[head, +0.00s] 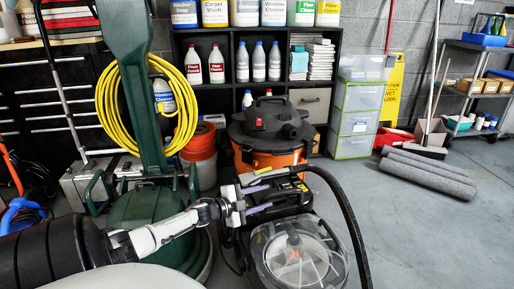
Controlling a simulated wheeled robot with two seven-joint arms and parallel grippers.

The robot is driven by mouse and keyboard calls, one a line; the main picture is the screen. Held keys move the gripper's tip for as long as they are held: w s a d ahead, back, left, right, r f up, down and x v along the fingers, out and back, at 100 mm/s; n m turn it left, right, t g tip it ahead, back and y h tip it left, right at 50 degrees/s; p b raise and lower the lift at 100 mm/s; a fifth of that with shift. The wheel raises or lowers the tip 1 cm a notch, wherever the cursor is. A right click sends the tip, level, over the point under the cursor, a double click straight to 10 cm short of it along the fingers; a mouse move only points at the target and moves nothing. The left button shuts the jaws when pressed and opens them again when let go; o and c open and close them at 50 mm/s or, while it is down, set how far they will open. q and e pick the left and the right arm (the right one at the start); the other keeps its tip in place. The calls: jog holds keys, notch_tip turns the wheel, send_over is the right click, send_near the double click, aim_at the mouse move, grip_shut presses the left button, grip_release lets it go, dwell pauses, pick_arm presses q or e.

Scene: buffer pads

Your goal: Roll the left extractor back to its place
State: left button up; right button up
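One carpet extractor (300,258) shows at the bottom centre of the head view, a black machine with a clear domed front, a yellow-marked top and a black hose arching over its right side. No second machine like it is in view. My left gripper (264,198) is at the extractor's upper left side, with its two pale purple finger pads spread apart. Dark parts of the machine show behind and between the fingers; I cannot tell whether they touch. My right gripper is not in view.
A green floor buffer (127,80) with a coiled yellow cord stands close on the left. An orange and black wet vacuum (270,135) stands right behind the extractor. Rolled grey mats (428,175) lie at the right. The grey floor (430,245) at right front is clear.

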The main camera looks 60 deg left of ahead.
pick_arm(q)
jog(key=shift+p+v, duration=0.45)
jog(key=shift+v, duration=0.95)
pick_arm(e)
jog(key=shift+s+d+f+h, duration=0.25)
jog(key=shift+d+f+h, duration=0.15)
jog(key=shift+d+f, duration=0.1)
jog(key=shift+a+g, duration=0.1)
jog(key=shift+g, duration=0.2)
